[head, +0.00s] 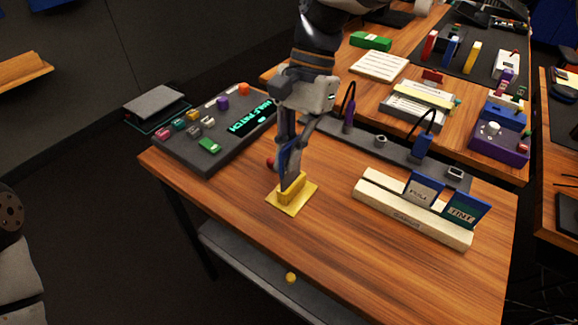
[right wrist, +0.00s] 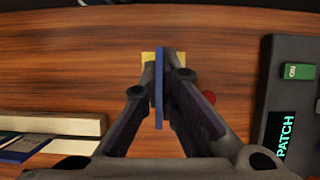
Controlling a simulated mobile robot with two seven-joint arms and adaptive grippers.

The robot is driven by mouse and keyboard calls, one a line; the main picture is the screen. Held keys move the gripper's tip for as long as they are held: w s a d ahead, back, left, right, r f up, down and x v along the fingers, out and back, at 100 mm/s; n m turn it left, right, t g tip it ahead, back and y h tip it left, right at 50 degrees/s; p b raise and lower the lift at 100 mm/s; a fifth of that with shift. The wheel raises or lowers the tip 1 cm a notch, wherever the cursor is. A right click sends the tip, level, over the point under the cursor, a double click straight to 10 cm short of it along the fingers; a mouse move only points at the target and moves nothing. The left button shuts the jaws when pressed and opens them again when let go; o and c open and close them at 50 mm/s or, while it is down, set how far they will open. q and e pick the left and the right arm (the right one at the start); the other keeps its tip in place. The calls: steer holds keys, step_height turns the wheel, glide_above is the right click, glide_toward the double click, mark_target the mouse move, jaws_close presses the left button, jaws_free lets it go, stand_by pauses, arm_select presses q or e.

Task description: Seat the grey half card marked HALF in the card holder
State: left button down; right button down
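My right gripper (head: 290,165) points down over the table, its fingers closed on a thin card (head: 291,160) with a blue edge. In the right wrist view the card (right wrist: 159,90) stands edge-on between the fingertips (right wrist: 159,75). Its face and marking are hidden, so I cannot read HALF on it. A yellow card holder (head: 278,203), a raised block on a square plate, lies right below. The card's lower edge meets the top of the block; I cannot tell how deep it sits. The holder is mostly hidden in the wrist view (right wrist: 148,57). My left gripper is out of view.
A cream rack (head: 400,215) to the right holds a card reading FULL (head: 422,190) and a TINT card (head: 464,212). A dark console (head: 215,135) with buttons and a HALF PATCH display stands left. A small red ball (head: 270,163) is behind the holder.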

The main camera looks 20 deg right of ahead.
steer(key=shift+w+d+f, duration=0.15)
steer(key=shift+w+f, duration=0.1)
steer(key=shift+f, duration=0.1)
steer(key=shift+w+d+f, duration=0.1)
steer(key=shift+w+f, duration=0.05)
steer(key=shift+f, duration=0.7)
steer(key=shift+w+d+f, duration=0.1)
steer(key=shift+f, duration=0.75)
steer(key=shift+f, duration=0.2)
steer(key=c, duration=1.8)
jaws_free()
steer(key=shift+r, duration=0.1)
steer(key=v, duration=1.2)
steer(key=shift+b, duration=0.35)
steer(key=shift+s+a+r, duration=0.1)
steer(key=shift+a+r, duration=0.05)
